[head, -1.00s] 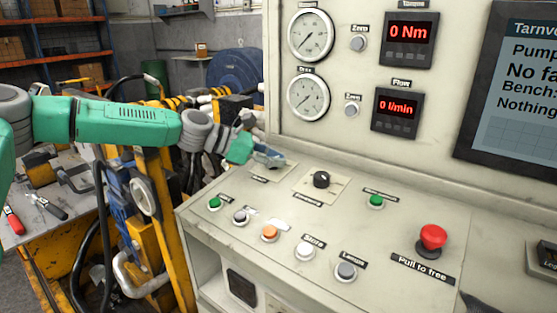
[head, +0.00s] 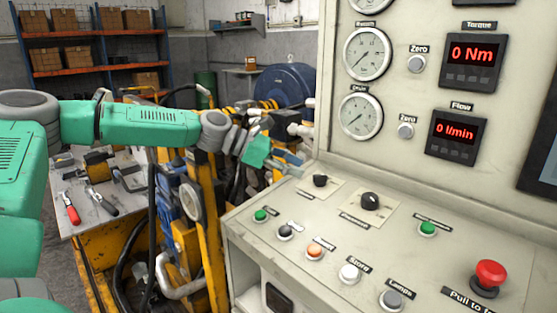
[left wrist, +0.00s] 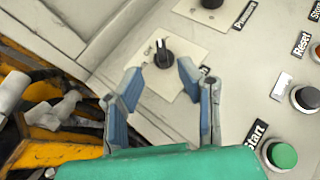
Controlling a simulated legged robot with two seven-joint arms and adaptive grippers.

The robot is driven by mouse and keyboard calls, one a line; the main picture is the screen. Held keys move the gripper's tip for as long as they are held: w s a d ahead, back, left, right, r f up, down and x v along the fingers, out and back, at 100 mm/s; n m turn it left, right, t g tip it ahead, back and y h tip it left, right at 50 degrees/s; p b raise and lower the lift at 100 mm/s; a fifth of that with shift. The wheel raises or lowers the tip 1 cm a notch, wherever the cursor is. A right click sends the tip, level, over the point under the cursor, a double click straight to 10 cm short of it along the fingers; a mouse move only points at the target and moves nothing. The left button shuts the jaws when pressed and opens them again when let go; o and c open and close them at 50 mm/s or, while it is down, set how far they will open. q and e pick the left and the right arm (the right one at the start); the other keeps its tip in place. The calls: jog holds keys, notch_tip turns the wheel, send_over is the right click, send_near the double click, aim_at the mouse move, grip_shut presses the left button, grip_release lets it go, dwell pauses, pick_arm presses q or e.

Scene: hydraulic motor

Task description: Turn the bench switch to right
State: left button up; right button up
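A black rotary switch (head: 320,181) sits on a pale plate at the far left of the bench's sloped panel. In the left wrist view the same switch (left wrist: 163,54) shows a white pointer mark toward the picture's top, tilted slightly left. Its label is mostly hidden behind a finger. My left gripper (head: 291,166) is just left of and above the switch in the head view. In the left wrist view its two blue-grey fingers (left wrist: 158,80) are spread open, with the switch beyond the gap between them and nothing held. My right gripper is in neither view.
A second black knob (head: 370,201), by the Pressure label, is to the right of the switch. A green button (head: 261,215), other buttons and a red emergency stop (head: 489,275) share the panel. The gauge wall rises behind. A yellow frame (head: 203,230) stands left.

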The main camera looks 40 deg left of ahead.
pick_arm(q)
jog(key=shift+v, duration=2.25)
jog(key=shift+a+f, duration=0.1)
